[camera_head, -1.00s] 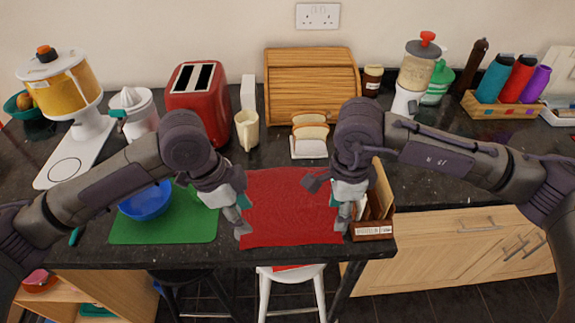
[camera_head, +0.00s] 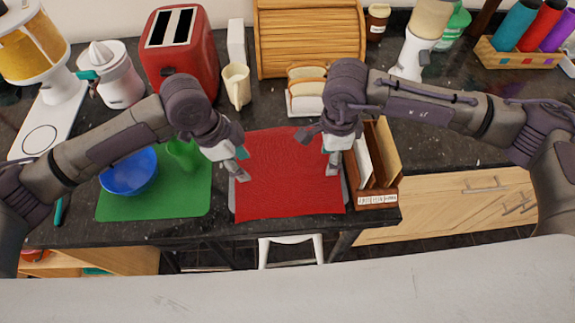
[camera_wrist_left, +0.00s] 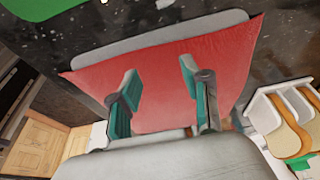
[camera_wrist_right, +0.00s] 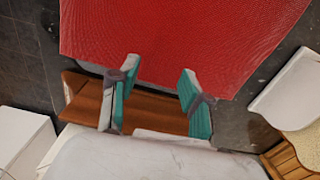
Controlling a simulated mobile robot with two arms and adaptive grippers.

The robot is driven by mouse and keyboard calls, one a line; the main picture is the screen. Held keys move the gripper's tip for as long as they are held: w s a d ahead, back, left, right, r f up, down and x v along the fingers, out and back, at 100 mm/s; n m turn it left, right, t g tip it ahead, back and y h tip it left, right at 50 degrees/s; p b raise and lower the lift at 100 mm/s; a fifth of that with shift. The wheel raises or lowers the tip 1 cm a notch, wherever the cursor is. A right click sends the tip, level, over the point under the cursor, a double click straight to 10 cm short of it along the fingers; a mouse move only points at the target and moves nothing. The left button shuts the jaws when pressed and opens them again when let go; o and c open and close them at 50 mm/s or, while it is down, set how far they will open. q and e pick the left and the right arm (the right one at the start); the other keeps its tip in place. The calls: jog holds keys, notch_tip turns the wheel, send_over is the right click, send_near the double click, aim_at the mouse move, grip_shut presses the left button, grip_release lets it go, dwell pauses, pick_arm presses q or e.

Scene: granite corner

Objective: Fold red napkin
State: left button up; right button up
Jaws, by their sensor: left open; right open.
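The red napkin (camera_head: 288,178) lies spread flat near the counter's front edge in the head view, on a grey mat or board that shows along its sides. It also shows in the left wrist view (camera_wrist_left: 165,85) and the right wrist view (camera_wrist_right: 185,40). My left gripper (camera_head: 240,175) is open and empty over the napkin's left edge; its fingers (camera_wrist_left: 158,85) appear in front of the red cloth. My right gripper (camera_head: 333,168) is open over the napkin's right edge; its fingers (camera_wrist_right: 155,85) are apart near that edge. Contact with the cloth cannot be told.
A wooden letter rack (camera_head: 378,170) stands close to the right of the napkin. A green mat (camera_head: 190,200) with a blue bowl (camera_head: 128,172) and green cup (camera_head: 182,154) lies to the left. A toast rack (camera_head: 306,92) stands behind. A white stool (camera_head: 291,248) is below the edge.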

pick_arm(q)
jog(key=shift+f, duration=0.35)
pick_arm(e)
jog(key=shift+f, duration=0.4)
pick_arm(q)
jog(key=shift+f, duration=0.2)
pick_arm(e)
jog(key=shift+f, duration=0.2)
pick_arm(q)
jog(key=shift+c, duration=0.4)
pick_arm(e)
jog(key=shift+c, duration=0.4)
pick_arm(q)
jog(key=shift+s, duration=0.15)
jog(key=c, duration=0.8)
pick_arm(e)
jog(key=shift+s, duration=0.15)
jog(key=c, duration=0.8)
pick_arm(q)
grip_shut()
pick_arm(e)
jog(key=shift+f, duration=0.1)
grip_shut()
pick_arm(q)
jog(key=shift+f, duration=0.1)
